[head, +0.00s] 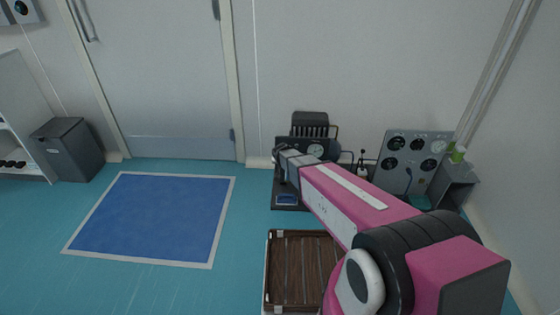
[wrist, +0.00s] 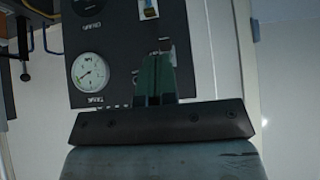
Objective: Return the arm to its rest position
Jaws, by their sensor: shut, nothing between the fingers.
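My arm (head: 350,195), pink with a white stripe, reaches from the lower right of the head view towards the far wall. My gripper (head: 280,172) is at its far end, small and dark in front of black equipment. In the wrist view my gripper (wrist: 157,62) shows its greenish fingers together, with nothing between them. Behind the fingers is a dark panel (wrist: 115,45) with a round white gauge (wrist: 91,72). I cannot tell the exact gap between fingertips and panel.
Black equipment (head: 310,124) stands by the back wall. A grey panel with dials (head: 408,165) is to its right. A brown slatted crate (head: 285,275) lies partly behind my arm. A blue mat (head: 155,215) and a grey bin (head: 68,150) are left; the floor around the mat is clear.

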